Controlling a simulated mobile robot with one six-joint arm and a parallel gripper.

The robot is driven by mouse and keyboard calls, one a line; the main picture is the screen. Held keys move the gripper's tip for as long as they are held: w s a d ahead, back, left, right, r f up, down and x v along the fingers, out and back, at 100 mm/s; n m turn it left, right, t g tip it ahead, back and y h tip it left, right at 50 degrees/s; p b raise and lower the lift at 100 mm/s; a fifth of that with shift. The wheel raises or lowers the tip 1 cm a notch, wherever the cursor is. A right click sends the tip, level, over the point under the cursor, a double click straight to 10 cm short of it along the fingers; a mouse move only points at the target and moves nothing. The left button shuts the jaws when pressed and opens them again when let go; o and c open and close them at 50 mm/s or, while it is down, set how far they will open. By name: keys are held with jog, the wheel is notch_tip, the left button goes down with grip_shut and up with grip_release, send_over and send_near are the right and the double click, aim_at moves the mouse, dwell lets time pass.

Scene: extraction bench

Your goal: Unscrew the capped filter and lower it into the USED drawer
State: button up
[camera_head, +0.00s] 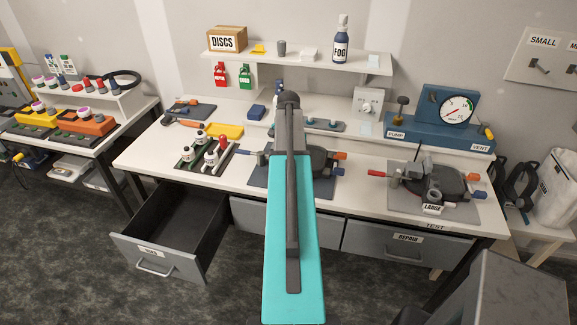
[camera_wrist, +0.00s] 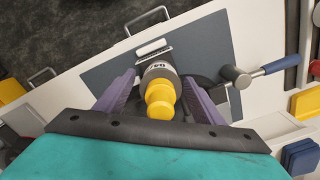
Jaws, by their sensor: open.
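The capped filter (camera_wrist: 160,98) shows in the wrist view as a grey body with a yellow cap, standing on a fixture over a dark mat. My gripper (camera_wrist: 160,80) is open, with one purple finger on each side of the filter. I cannot tell whether either finger touches it. In the head view my teal and dark arm hides the gripper and the filter. The drawer at the left front (camera_head: 158,262) is pulled open and looks empty inside; its label is too small to read surely.
A rack of small bottles (camera_head: 207,157) stands above the open drawer. The REPAIR drawer (camera_head: 400,245) is shut. A LARGE fixture (camera_head: 435,185) with handles sits at the right. A blue-handled lever (camera_wrist: 262,70) stands beside the filter.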

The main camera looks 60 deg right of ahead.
jog(key=shift+m, duration=1.3)
jog(key=shift+c, duration=0.5)
jog(key=c, duration=1.1)
jog(key=shift+c, duration=0.2)
jog(key=shift+n, duration=0.3)
